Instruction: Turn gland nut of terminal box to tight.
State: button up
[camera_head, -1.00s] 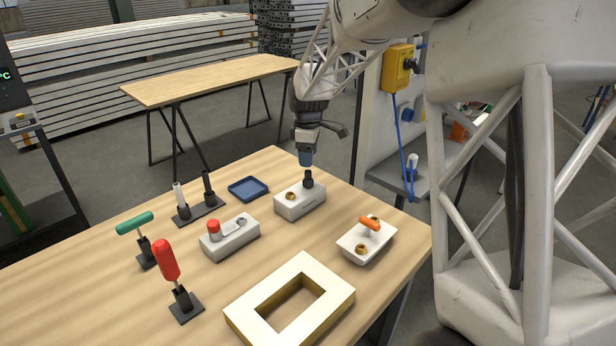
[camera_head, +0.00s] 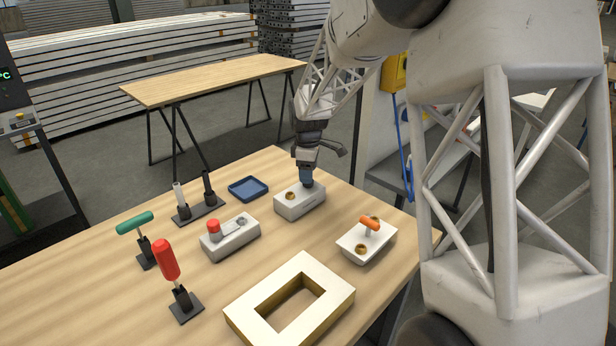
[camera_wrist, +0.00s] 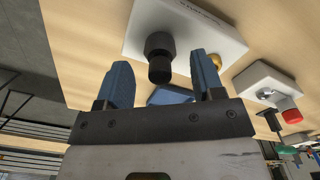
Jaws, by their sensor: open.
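The terminal box is most likely the white block (camera_head: 301,203) at the back right of the table. It carries a black gland nut (camera_wrist: 159,55) with a black stub, and a brass fitting (camera_head: 290,196) beside it. My gripper (camera_head: 306,180) is low over the black gland nut, which it hides in the head view. In the wrist view my gripper (camera_wrist: 160,68) is open. Its blue fingers stand on either side of the nut, with visible gaps. Contact cannot be seen.
A white block with a red knob (camera_head: 214,228) stands to the left, and one with an orange handle (camera_head: 370,223) to the right. A blue tray (camera_head: 248,189) lies close by. A pale frame (camera_head: 250,316), green-handled tool (camera_head: 135,223) and red-handled tool (camera_head: 166,261) are nearer the front.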

jog(key=shift+f, duration=1.05)
jog(key=c, duration=0.9)
